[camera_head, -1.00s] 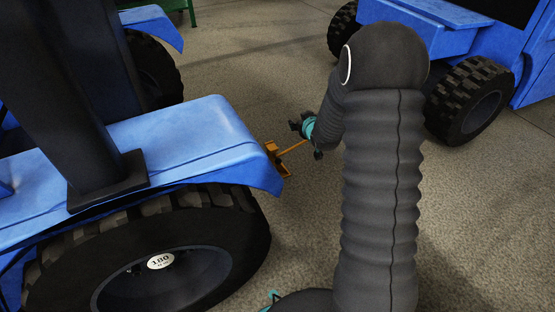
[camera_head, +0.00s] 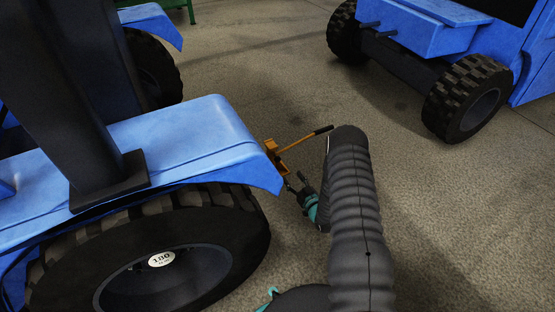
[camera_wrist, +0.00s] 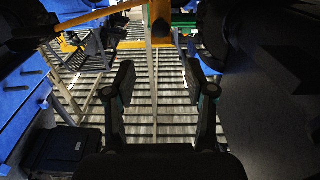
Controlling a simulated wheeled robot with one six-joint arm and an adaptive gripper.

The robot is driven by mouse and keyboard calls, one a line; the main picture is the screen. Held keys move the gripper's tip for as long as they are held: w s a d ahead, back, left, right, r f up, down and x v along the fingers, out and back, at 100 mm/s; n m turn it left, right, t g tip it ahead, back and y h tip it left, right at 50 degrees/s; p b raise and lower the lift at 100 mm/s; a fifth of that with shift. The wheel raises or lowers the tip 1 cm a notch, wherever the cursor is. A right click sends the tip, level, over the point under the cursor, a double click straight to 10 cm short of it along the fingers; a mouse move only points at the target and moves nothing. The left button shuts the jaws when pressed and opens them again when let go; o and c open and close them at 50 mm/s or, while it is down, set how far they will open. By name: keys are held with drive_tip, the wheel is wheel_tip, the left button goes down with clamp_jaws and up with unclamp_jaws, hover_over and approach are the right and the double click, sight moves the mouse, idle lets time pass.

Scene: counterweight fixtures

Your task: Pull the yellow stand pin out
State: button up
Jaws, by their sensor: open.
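The yellow-orange stand (camera_head: 274,158) sits at the rear corner of the near blue vehicle, with an orange bar (camera_head: 299,144) ending in a black grip (camera_head: 323,130). I cannot make out the pin as a separate part. My gripper (camera_head: 294,187) is below the bar, close to the stand's lower end; whether it touches is unclear. In the wrist view my gripper (camera_wrist: 158,84) has its two black fingers wide apart with nothing held between them. A yellow bar (camera_wrist: 95,14) and a yellow block (camera_wrist: 160,12) show at the top, beyond the fingertips.
The near blue vehicle (camera_head: 200,135) and its large black tyre (camera_head: 235,222) stand left of my arm. Another blue vehicle (camera_head: 415,35) stands at the upper right. A green frame (camera_head: 178,5) is at the far back. The floor between the vehicles is clear.

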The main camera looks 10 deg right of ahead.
sight(279, 160)
drive_tip(key=b+x, duration=0.1)
drive_tip(key=x, duration=1.2)
drive_tip(key=shift+w+a+f+b, duration=0.1)
drive_tip(key=shift+w+b, duration=0.15)
drive_tip(key=shift+b, duration=0.15)
clamp_jaws()
